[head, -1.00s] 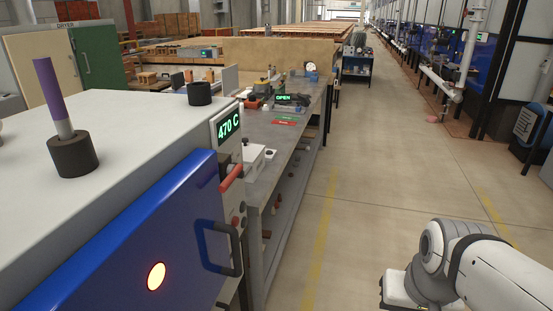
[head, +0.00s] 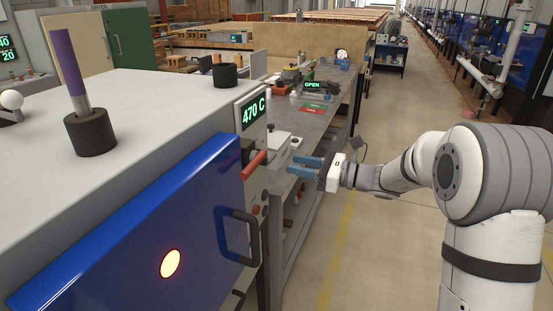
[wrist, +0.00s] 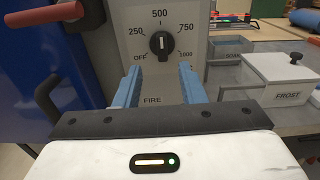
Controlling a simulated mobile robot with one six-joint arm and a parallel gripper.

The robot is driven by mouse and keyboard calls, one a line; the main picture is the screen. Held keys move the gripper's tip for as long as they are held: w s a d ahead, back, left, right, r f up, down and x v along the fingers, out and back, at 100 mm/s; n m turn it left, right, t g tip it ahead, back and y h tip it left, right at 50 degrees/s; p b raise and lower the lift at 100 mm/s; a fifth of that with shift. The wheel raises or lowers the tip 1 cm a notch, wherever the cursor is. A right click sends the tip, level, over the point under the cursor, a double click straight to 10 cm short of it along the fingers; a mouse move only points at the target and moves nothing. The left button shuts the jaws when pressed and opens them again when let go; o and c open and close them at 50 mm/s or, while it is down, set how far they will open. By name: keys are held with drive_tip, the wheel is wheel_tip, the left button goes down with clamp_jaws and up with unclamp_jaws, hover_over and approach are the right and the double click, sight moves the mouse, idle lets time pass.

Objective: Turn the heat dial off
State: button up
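The heat dial (wrist: 161,44) is a black knob on the grey furnace panel in the wrist view. Its pointer stands nearly upright, by the 500 mark; OFF is at lower left of the scale. FIRE is printed below it. In the head view the dial cannot be made out on the panel, and the display (head: 253,111) reads 470 C. My gripper (wrist: 159,82) is open and empty, its two blue fingers pointing at the panel below the dial, apart from it. In the head view my gripper (head: 306,166) is right of the furnace front.
The blue furnace door (head: 130,230) has a dark handle (head: 237,236). A red lever (head: 253,163) sticks out near the panel. A white FROST box (wrist: 285,75) stands on the bench at right. The aisle floor (head: 385,230) is clear.

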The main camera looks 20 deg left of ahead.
sight(267, 157)
drive_tip(key=a, duration=0.5)
drive_tip(key=w+a+p, duration=0.1)
drive_tip(key=a, duration=0.2)
